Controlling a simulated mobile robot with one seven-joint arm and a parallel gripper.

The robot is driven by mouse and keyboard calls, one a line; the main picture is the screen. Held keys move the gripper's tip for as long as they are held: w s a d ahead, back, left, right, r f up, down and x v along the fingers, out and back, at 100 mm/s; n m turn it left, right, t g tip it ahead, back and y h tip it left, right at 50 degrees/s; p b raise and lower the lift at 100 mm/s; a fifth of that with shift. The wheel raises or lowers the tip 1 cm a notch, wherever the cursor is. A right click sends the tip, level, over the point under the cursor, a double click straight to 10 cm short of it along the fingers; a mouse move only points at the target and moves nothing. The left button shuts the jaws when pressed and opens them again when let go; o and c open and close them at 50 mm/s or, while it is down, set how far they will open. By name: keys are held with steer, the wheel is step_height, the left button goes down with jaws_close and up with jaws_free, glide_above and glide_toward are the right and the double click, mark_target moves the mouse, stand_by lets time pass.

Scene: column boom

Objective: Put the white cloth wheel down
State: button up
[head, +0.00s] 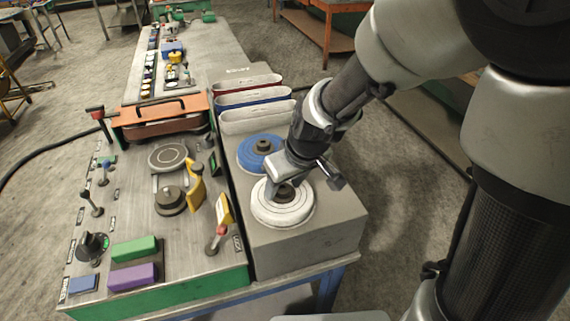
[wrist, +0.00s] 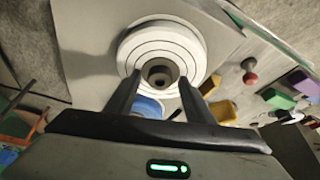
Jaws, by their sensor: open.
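The white cloth wheel (head: 283,206) lies flat on the grey block (head: 318,236) at the front right of the bench. It has stitched rings and a dark hub, and it fills the upper middle of the wrist view (wrist: 161,52). My gripper (head: 285,187) is over the wheel in the head view. In the wrist view my gripper (wrist: 158,92) is open, with one finger on each side of the hub and a gap around it. I cannot tell exactly how far the fingertips are above the wheel.
A blue wheel (head: 261,153) lies just behind the white one. Several belts (head: 256,119) stand in a row farther back. To the left, the steel bench (head: 130,213) holds a round disc (head: 168,156), yellow levers (head: 196,186), knobs, and green (head: 134,248) and purple blocks (head: 133,277).

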steer(key=v, duration=1.2)
steer(key=s+d+r+m+t+h, duration=0.1)
steer(key=s+d+r+m+h, duration=0.1)
steer(key=s+d+r+m, duration=0.3)
steer(key=s+d+m, duration=0.1)
steer(key=s+d, duration=0.3)
steer(key=s, duration=0.3)
steer(key=shift+d+r+t, duration=0.3)
steer(key=shift+d+r, duration=0.1)
